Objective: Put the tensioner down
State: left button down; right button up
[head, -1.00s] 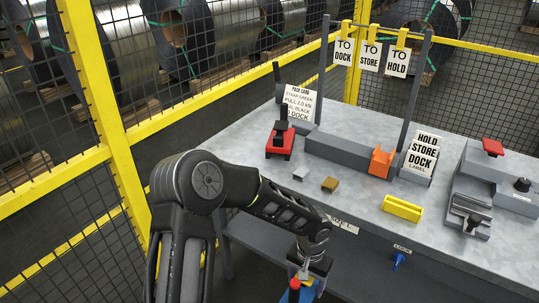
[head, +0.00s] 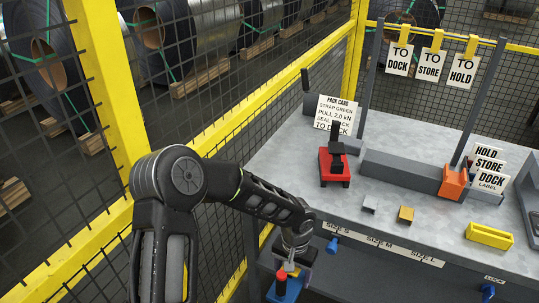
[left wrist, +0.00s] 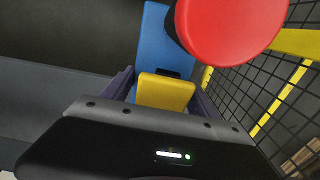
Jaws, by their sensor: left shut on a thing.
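My left gripper (head: 292,263) is shut on a blue tool with a red round knob, which I take to be the tensioner (head: 284,291). It hangs in front of the bench's front edge, low in the head view, and its lower end is cut off by the frame. In the left wrist view the tensioner (left wrist: 153,45) shows a blue body, the large red knob and a yellow block between my fingers. My right gripper is not in view.
The grey bench (head: 295,170) has bare room at its near left. On it stand a red tool with a black handle (head: 334,165), a pack card (head: 337,112), an orange part (head: 453,182), small blocks and a yellow holder (head: 489,235). A yellow mesh fence (head: 115,120) stands left.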

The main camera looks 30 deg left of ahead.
pick_arm(q)
jog(key=shift+w+a+r, duration=0.1)
jog(key=shift+a, duration=0.25)
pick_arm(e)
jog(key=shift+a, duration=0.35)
pick_arm(q)
jog(key=shift+r, duration=0.15)
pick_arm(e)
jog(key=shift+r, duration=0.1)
